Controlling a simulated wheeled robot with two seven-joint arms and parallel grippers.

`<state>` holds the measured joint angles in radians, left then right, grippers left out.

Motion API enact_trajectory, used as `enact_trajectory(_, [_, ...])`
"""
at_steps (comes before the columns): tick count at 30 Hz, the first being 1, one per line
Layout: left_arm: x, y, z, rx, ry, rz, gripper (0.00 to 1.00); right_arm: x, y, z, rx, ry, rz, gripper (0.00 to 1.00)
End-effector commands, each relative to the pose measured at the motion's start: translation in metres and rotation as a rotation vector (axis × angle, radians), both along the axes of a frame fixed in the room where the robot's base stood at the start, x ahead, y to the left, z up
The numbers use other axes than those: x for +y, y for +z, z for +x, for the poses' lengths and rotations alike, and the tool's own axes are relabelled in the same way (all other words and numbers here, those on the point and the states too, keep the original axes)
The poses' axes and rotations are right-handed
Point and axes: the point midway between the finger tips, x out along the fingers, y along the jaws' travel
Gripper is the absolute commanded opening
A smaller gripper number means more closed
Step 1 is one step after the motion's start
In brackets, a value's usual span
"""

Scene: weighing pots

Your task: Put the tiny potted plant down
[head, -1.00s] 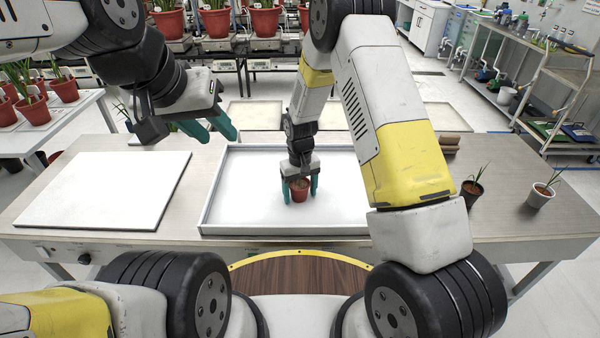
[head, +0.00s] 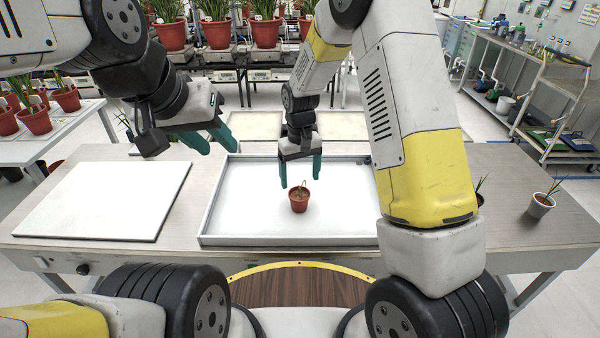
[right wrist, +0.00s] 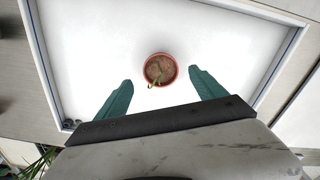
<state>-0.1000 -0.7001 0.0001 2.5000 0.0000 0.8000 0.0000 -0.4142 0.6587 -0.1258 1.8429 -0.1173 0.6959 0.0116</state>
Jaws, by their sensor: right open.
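The tiny potted plant (head: 299,201), a small red-brown pot with a short green sprout, stands upright in the white tray (head: 340,222). In the right wrist view the pot (right wrist: 160,68) shows from above, with bare tray floor around it. My right gripper (head: 300,183) is open and empty, just above and behind the pot. In the right wrist view its two teal fingers (right wrist: 155,92) are spread, with the pot beyond the tips and apart from them. My left gripper (head: 220,142) hangs over the back of the table, its teal fingers apart and nothing between them.
A flat white board (head: 100,200) lies on the table at the left. A white pot with a plant (head: 541,204) stands at the right, and a dark pot is mostly hidden behind my right arm. Several large red pots (head: 218,33) line the back.

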Motion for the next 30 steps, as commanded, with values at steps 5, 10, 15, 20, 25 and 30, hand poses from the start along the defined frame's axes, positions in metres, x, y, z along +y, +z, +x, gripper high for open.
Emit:
enact_trajectory(5, [0.0,0.0,0.0,0.0,0.0,0.0,0.36,-0.002,0.018,-0.001,-0.005,-0.004,0.004,0.8])
enact_trajectory(10, [0.0,0.0,0.0,0.0,0.0,0.0,0.36,-0.02,0.068,-0.01,-0.052,-0.048,0.05,0.8])
enact_trajectory(15, [0.0,0.0,0.0,0.0,0.0,0.0,0.36,-0.054,0.142,-0.042,-0.139,-0.119,0.123,0.8])
enact_trajectory(20, [0.0,0.0,0.0,0.0,0.0,0.0,0.36,-0.085,0.197,-0.086,-0.225,-0.18,0.182,0.8])
enact_trajectory(25, [0.0,0.0,0.0,0.0,0.0,0.0,0.36,-0.112,0.238,-0.14,-0.326,-0.239,0.234,0.8])
enact_trajectory(30, [0.0,0.0,0.0,0.0,0.0,0.0,0.36,-0.13,0.259,-0.193,-0.421,-0.289,0.268,0.8])
